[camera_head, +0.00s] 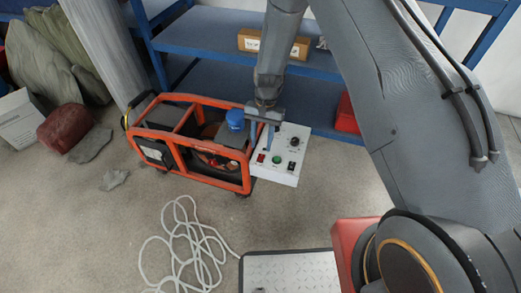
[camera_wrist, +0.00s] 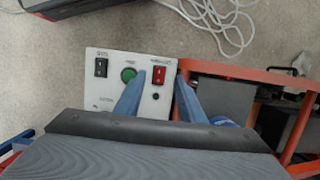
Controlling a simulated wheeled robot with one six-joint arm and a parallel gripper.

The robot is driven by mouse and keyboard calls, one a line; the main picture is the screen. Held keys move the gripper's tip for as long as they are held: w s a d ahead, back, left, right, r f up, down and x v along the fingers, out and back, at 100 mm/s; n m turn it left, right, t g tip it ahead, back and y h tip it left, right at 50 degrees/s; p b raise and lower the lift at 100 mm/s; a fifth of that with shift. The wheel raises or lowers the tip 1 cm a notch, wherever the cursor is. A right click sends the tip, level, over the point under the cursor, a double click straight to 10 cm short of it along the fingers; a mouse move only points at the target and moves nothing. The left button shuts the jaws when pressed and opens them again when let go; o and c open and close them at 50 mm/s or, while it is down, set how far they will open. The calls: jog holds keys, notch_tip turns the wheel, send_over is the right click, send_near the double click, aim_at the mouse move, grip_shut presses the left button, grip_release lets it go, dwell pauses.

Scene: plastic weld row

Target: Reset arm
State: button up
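My gripper (camera_head: 264,140) hangs above the white control panel (camera_head: 283,172) at the right end of the orange-framed machine (camera_head: 200,163). In the wrist view, the two blue fingers of my gripper (camera_wrist: 160,78) are apart, with the panel (camera_wrist: 118,58) visible between them and nothing held. The panel carries a green round button (camera_wrist: 128,74), a red rocker switch (camera_wrist: 159,75) and a black switch (camera_wrist: 101,67).
Blue shelving (camera_head: 215,40) stands behind, with a cardboard box (camera_head: 272,44) on it. A pale rope (camera_head: 185,245) lies on the floor in front. A metal-topped platform (camera_head: 290,272) is at the bottom. Sacks (camera_head: 40,60) and a red bag (camera_head: 65,127) are at left.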

jog(key=shift+v, duration=1)
jog(key=shift+r, duration=0.1)
jog(key=s+d+r+n+t+p, duration=0.1)
jog(key=s+d+r+p, duration=0.3)
jog(key=r, duration=0.6)
jog(key=s+d+r+n+p, duration=0.1)
jog(key=s+d+r, duration=0.35)
jog(key=r, duration=0.65)
jog(key=s+d+r+n+t+p, duration=0.1)
jog(key=s+d+r+p, duration=0.25)
jog(key=s+r, duration=0.45)
jog(key=s+d+r+n+h+p, duration=0.1)
jog(key=s+d+r+p, duration=0.1)
jog(key=s+d+r, duration=0.2)
jog(key=s+r, duration=0.3)
jog(key=r, duration=0.1)
jog(key=shift+s+d+r+t, duration=0.2)
jog(key=shift+s+r+t, duration=0.2)
jog(key=shift+o, duration=0.4)
